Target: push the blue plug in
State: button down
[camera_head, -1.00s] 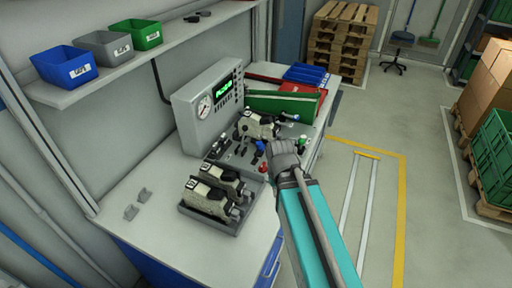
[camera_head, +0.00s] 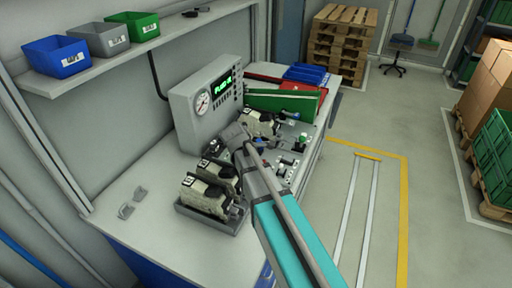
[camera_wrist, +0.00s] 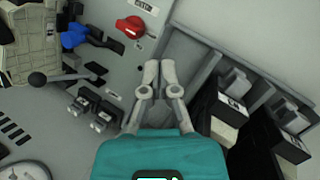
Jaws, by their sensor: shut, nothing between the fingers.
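The blue plug (camera_wrist: 73,37) shows at the upper left of the wrist view, beside the cream unit (camera_wrist: 32,45) on the grey test fixture. How deep it sits is not clear. My gripper (camera_wrist: 158,68) is shut with its fingertips together and nothing between them. It is apart from the plug, over the near edge of the fixture beside the tray.
A red knob (camera_wrist: 130,27) and a black ball-ended lever (camera_wrist: 37,79) stand on the fixture. A tray (camera_head: 212,224) with cream units is close to my gripper. The gauge box (camera_head: 207,103) stands behind. The bench's left part is mostly clear.

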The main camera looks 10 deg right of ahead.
jog(key=w+a+n+t+h+b, duration=0.2)
jog(key=w+a+n, duration=0.4)
jog(key=w+n, duration=0.4)
jog(key=shift+t+b, duration=0.3)
jog(key=shift+t, duration=0.1)
jog(key=shift+w, duration=0.1)
jog(key=b+x, duration=0.7)
jog(key=x, duration=0.3)
jog(key=shift+w+d+r, duration=0.1)
jog(key=shift+w+d, duration=0.8)
jog(key=shift+d, duration=0.15)
jog(key=shift+w+d, duration=0.4)
jog(key=shift+d, duration=0.05)
